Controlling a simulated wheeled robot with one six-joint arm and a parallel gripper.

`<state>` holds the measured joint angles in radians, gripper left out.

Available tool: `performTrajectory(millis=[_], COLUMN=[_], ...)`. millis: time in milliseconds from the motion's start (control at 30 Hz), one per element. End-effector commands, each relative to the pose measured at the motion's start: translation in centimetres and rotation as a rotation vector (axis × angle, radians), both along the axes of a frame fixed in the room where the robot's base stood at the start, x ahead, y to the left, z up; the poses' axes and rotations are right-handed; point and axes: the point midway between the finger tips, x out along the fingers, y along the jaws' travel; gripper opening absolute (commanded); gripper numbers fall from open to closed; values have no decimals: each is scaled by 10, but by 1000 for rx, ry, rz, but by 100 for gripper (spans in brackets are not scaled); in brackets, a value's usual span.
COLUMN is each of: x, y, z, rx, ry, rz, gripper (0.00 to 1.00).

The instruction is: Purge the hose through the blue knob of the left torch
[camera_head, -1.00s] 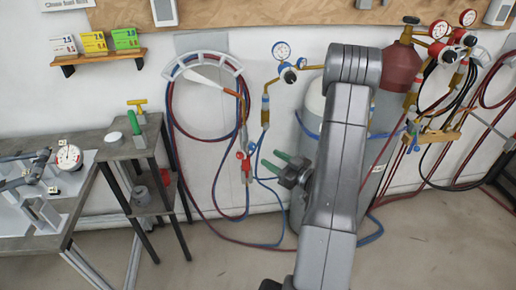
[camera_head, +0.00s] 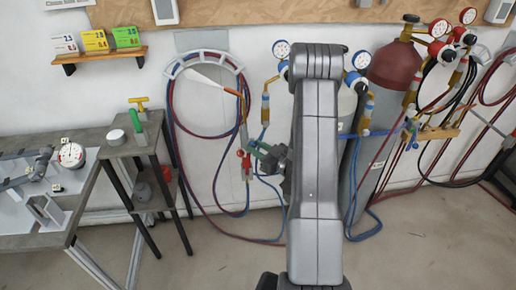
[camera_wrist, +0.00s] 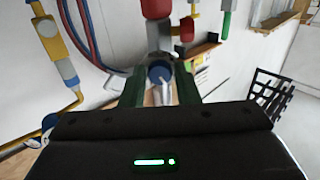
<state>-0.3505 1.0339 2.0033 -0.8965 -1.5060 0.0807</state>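The left torch (camera_head: 246,165) hangs upright against the wall below the hose hook, with red parts showing in the head view. Its blue knob (camera_wrist: 160,75) shows in the wrist view; in the head view my gripper hides it. My gripper (camera_head: 257,153) is at the torch's right side. In the wrist view its green fingers (camera_wrist: 160,86) stand apart, one on each side of the blue knob. They look open; I cannot tell whether either finger touches the knob.
Red and blue hoses (camera_head: 176,110) loop from the wall hook to the floor. A regulator gauge (camera_head: 282,49) and a red-topped cylinder (camera_head: 394,70) stand right of the torch. A small side table (camera_head: 130,145) is to the left. A dark rack (camera_wrist: 270,95) shows in the wrist view.

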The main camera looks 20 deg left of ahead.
Motion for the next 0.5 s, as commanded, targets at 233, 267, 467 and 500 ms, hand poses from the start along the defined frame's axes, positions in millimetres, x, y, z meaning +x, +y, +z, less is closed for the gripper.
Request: performTrajectory(millis=[233, 267, 467, 500], x=[0, 0, 0, 0], y=[0, 0, 0, 0], z=[0, 0, -3, -3], rx=[0, 0, -7, -11], ry=[-1, -2, -34, -47], rz=[0, 0, 0, -1], gripper=[1, 1, 1, 1])
